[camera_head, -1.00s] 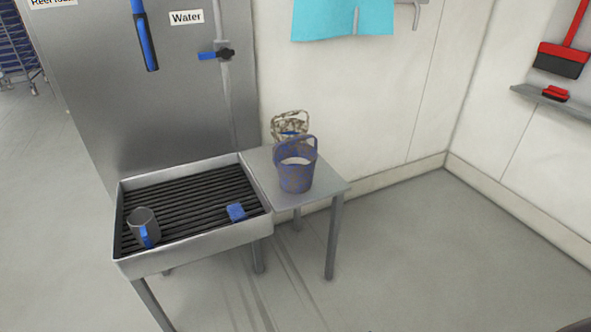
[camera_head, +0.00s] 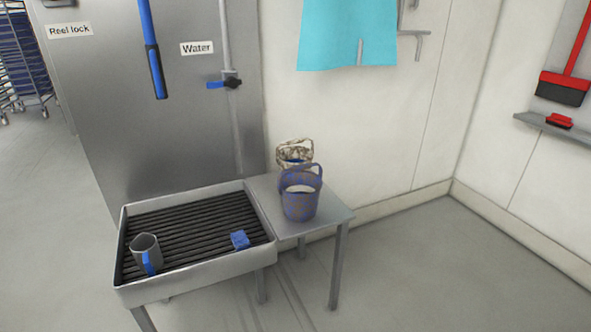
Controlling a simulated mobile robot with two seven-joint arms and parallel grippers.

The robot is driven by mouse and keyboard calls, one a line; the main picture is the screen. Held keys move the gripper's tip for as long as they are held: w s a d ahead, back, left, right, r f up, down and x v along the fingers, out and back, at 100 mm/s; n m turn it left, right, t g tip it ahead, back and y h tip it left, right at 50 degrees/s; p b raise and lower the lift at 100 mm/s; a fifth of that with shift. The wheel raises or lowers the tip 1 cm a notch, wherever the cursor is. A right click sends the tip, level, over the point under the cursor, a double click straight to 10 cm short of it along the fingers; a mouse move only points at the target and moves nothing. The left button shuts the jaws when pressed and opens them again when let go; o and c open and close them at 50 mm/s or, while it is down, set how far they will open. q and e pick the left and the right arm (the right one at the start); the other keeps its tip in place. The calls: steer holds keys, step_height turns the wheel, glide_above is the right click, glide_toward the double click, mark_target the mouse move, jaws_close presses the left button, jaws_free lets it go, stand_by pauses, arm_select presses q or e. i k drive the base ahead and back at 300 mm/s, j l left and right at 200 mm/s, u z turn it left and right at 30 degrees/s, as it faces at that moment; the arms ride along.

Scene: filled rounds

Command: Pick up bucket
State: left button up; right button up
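A blue-purple bucket (camera_head: 299,207) with brownish marks stands upright near the front of a small grey side table (camera_head: 328,215). Its handle is raised and something whitish shows inside it. A second bucket (camera_head: 293,153), patterned brown and white with some blue inside, stands right behind it, partly hidden by the front bucket. I cannot tell whether the two touch. Neither of my grippers is in view.
Left of the table is a metal sink with a black slatted grate (camera_head: 185,225), holding a grey jug with a blue handle (camera_head: 146,254) and a blue sponge-like block (camera_head: 240,240). A wall stands close behind. The floor (camera_head: 430,270) at right is clear.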

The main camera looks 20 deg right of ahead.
mark_target(286, 158)
steer(key=i+l+u, duration=0.15)
steer(key=l, duration=0.3)
steer(key=i+l+u, duration=0.1)
steer(key=i+l, duration=0.15)
steer(key=l, duration=0.25)
steer(key=i+l+u, duration=0.15)
steer(key=l, duration=0.35)
steer(key=i+l+u, duration=0.15)
steer(key=l, duration=0.35)
steer(key=i+l+u, duration=0.1)
steer(key=l, duration=0.45)
steer(key=i+l+u, duration=0.15)
steer(key=l, duration=0.4)
steer(key=l+u, duration=0.15)
steer(key=l, duration=0.4)
steer(key=i, duration=0.05)
